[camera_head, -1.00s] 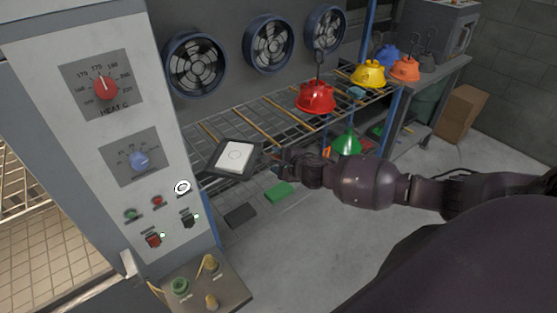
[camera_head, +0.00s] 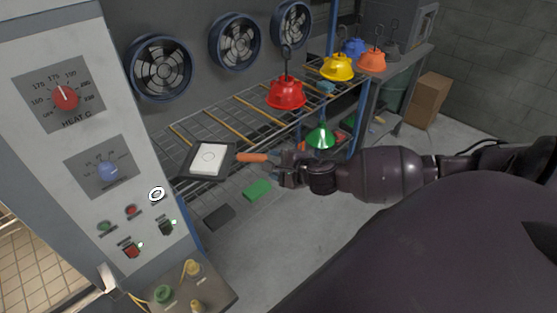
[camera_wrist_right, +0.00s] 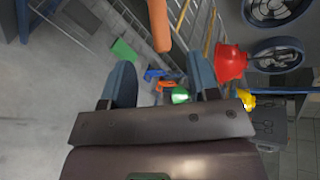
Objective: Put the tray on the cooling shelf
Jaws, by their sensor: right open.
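The tray (camera_head: 184,164) is dark with a white square panel and an orange handle (camera_head: 252,157) pointing right. It lies at the near left end of the wire cooling shelf (camera_head: 240,108), below the fans; its exact contact with the wires is hard to see. My right gripper (camera_head: 277,159) is open and empty, just right of the handle's end. In the right wrist view the orange handle (camera_wrist_right: 159,24) lies ahead of my open fingers (camera_wrist_right: 161,72), clear of them. The tray's panel is out of that view. My left gripper is not in view.
A control cabinet (camera_head: 78,150) stands close on the left. A green hood (camera_head: 320,137) is lower. Open floor lies in front.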

